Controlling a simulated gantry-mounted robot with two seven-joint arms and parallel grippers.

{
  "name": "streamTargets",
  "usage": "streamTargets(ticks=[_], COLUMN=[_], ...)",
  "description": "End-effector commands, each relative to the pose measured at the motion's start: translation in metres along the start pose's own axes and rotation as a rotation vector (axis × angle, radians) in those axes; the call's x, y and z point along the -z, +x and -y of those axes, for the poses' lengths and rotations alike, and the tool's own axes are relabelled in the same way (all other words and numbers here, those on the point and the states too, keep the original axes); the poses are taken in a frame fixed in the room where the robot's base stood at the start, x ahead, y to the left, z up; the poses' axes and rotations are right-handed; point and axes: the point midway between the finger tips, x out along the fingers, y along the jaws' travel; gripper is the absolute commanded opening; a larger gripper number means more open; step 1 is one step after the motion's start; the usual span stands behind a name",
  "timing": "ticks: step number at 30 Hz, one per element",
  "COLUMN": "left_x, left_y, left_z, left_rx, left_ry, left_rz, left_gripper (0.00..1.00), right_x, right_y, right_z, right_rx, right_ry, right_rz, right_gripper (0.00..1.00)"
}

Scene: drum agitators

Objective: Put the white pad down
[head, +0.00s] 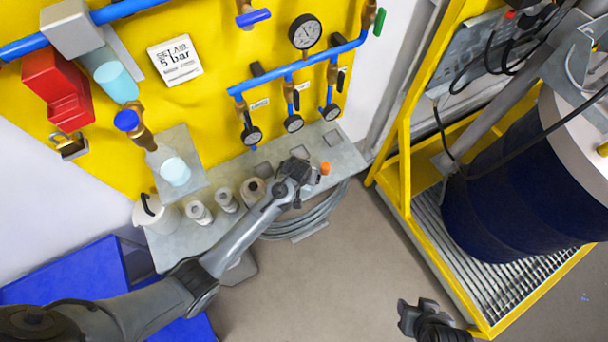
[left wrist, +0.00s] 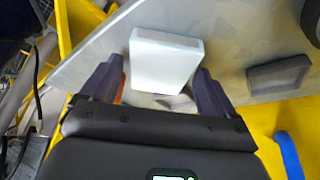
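The white pad (left wrist: 165,62) is a small pale block with a square face. In the left wrist view it lies between the two dark fingers of my left gripper (left wrist: 160,75), with narrow gaps showing at its sides, so the fingers look open around it. In the head view my left gripper (head: 305,172) is low over the front of the grey shelf (head: 347,158), and the pad is mostly hidden by it. Whether the pad rests on the shelf I cannot tell. My right gripper (head: 416,308) is at the bottom, apart from everything, its fingers seemingly spread and empty.
Grey square blocks (head: 332,138) sit on the shelf's right part; one shows in the left wrist view (left wrist: 280,75). An orange cap (head: 325,168) is beside my left gripper. White rolls (head: 199,213) stand on the left. Gauges and blue pipes (head: 310,62) hang above. A blue drum (head: 520,185) stands right.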

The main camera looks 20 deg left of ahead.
Motion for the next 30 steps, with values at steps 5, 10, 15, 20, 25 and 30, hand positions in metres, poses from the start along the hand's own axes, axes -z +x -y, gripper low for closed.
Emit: streamTargets(ticks=[5, 10, 15, 20, 25, 30], left_x=[0.0, 0.001, 0.002, 0.002, 0.002, 0.002], left_y=[0.0, -0.002, -0.014, -0.04, -0.072, -0.099], left_z=[0.0, 0.0, 0.0, 0.0, 0.0, 0.0], left_rx=[0.0, 0.0, 0.0, -0.001, 0.0, 0.001], left_ry=[0.0, 0.0, 0.0, 0.001, 0.001, 0.001], left_rz=[0.0, 0.0, -0.001, -0.002, -0.002, -0.001], left_gripper=[0.93, 0.93, 0.93, 0.93, 0.93, 0.93], right_x=[0.0, 0.001, 0.001, 0.003, 0.003, 0.004], right_y=[0.0, -0.001, -0.003, -0.007, -0.009, -0.011], right_z=[0.001, 0.002, 0.002, 0.002, 0.001, 0.0], right_rx=[0.003, 0.006, 0.006, 0.006, 0.004, 0.001], right_ry=[0.004, 0.007, 0.008, 0.007, 0.005, 0.001], right_rz=[-0.001, -0.001, -0.001, -0.001, -0.001, 0.0], right_gripper=[0.43, 0.43, 0.43, 0.43, 0.43, 0.43])
